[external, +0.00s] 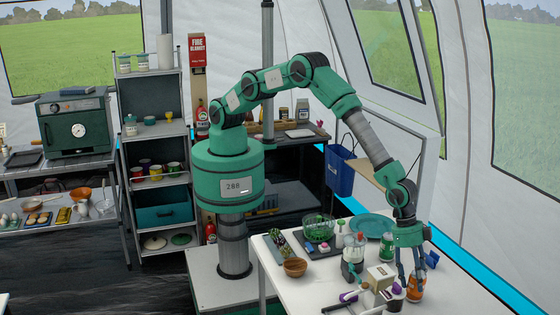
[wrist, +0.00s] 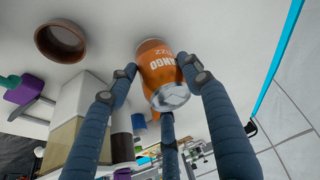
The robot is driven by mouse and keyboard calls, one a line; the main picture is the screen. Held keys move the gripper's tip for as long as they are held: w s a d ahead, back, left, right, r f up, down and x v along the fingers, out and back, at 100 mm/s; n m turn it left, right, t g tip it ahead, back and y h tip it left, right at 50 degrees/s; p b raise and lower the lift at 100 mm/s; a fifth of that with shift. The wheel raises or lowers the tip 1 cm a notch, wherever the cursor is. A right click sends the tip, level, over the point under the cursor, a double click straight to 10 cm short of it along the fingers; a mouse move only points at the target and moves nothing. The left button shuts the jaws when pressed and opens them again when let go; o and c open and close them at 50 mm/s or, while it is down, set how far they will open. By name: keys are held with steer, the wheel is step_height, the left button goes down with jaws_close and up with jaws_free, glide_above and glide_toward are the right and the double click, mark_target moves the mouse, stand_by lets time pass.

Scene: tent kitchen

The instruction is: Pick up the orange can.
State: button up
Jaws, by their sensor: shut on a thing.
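The orange can (external: 416,290) is near the right front part of the white table (external: 318,290). In the wrist view, the can (wrist: 158,66) shows its orange side with white lettering, which reads upside down, and a silver end. My gripper (external: 413,278) comes down on it from above. In the wrist view my gripper (wrist: 160,85) is shut on the can, with blue-grey fingers on its left and right sides and a third finger below it in the picture. I cannot tell whether the can still touches the table.
A teal plate (external: 372,225), a green bowl (external: 319,229) and a brown bowl (external: 295,267) are farther off. The table's right edge is close.

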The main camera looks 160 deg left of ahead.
steer(key=shift+r, duration=0.1)
step_height(320, 180, up, 10)
steer(key=shift+f+p, duration=0.1)
steer(key=shift+p, duration=0.2)
stand_by(0.3)
